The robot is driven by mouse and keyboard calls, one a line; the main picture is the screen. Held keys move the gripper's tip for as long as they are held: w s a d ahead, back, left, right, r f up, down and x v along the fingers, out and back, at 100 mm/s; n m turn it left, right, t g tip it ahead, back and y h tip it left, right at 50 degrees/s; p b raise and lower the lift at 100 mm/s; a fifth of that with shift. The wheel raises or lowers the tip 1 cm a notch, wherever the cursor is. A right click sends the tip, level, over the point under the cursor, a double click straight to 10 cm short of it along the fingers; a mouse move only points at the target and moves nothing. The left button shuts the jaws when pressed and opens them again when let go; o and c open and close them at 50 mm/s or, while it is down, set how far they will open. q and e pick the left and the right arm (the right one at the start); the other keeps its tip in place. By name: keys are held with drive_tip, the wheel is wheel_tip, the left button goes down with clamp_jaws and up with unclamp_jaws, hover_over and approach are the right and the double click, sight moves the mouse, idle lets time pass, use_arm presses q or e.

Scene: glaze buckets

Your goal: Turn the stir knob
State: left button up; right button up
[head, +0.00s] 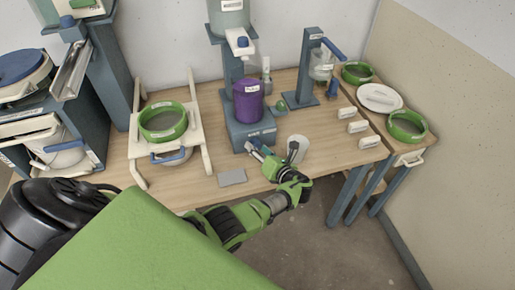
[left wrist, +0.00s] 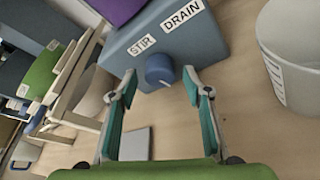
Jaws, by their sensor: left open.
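The stir knob (left wrist: 159,70) is a small blue knob on the front of the blue-grey machine base (head: 240,132), beside the labels STIR and DRAIN in the left wrist view. A purple bucket (head: 248,101) stands on that base. My left gripper (head: 272,150) is at the front of the base. In the left wrist view its open fingers (left wrist: 160,78) reach toward the knob, one on each side, with visible gaps between. The knob is hard to make out in the head view. My right gripper is in neither view.
A white cup (head: 298,143) stands close to the right of my left gripper. A flat grey plate (head: 232,178) lies at the table's front edge. A green-ringed sieve (head: 163,121) on a white frame stands to the left. White labelled blocks (head: 357,127) are to the right.

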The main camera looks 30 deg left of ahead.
use_arm(q)
drive_tip(key=v, duration=1.1)
drive_tip(key=shift+d+r, duration=0.1)
